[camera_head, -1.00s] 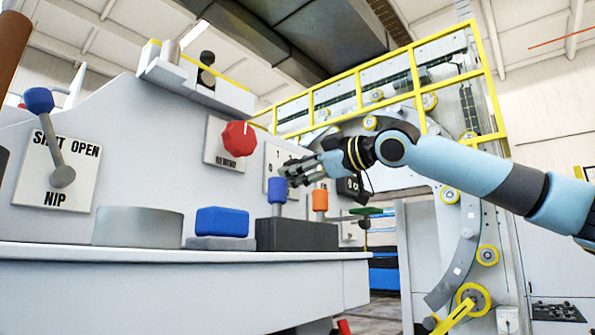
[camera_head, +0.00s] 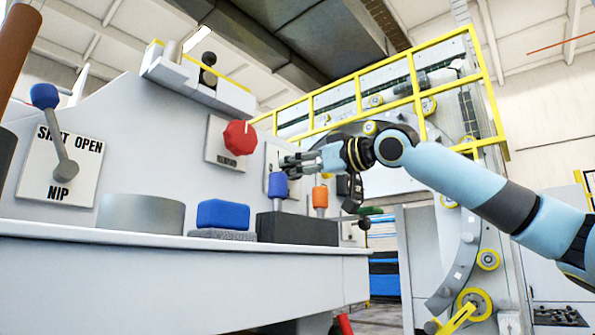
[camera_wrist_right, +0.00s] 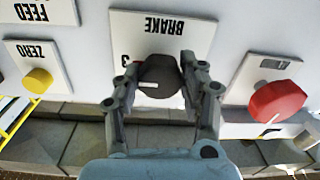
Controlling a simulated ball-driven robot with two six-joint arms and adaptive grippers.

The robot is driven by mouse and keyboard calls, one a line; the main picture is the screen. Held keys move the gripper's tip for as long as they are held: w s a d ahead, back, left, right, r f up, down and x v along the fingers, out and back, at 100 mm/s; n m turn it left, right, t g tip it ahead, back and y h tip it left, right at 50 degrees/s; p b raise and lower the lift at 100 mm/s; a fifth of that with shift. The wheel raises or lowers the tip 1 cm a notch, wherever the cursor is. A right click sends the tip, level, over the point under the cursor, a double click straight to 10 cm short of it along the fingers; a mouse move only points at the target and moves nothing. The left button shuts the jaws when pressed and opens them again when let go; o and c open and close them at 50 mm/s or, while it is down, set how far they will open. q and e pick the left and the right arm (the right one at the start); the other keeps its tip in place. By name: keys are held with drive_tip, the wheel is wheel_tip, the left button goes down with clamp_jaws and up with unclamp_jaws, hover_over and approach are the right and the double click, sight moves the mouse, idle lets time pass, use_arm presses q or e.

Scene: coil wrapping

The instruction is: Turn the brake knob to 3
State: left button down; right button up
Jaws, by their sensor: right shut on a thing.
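The dark brake knob (camera_wrist_right: 158,76) sits on a white BRAKE plate (camera_wrist_right: 185,35), which appears upside down in the right wrist view. A white mark on the knob points to the left of that picture, just below the printed 3. Other numbers on the plate are hidden. My right gripper (camera_wrist_right: 160,68) is shut on the knob, one finger on each side. In the head view my right gripper (camera_head: 287,162) reaches in from the right and hides the knob. My left gripper is not in view.
A red knob (camera_head: 240,138) and the NIP lever (camera_head: 62,150) are on the same machine face. Blue (camera_head: 278,186) and orange (camera_head: 320,198) handles stand just below my right gripper. A yellow ZERO knob (camera_wrist_right: 38,80) shows in the wrist view.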

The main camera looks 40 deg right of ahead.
drive_tip(key=shift+f, duration=0.2)
drive_tip(key=o, duration=1.2)
drive_tip(key=shift+r, duration=0.1)
drive_tip(key=shift+d+r, duration=0.1)
drive_tip(key=shift+r, duration=0.45)
wheel_tip(320, 180, up, 9)
drive_tip(key=shift+f, duration=0.1)
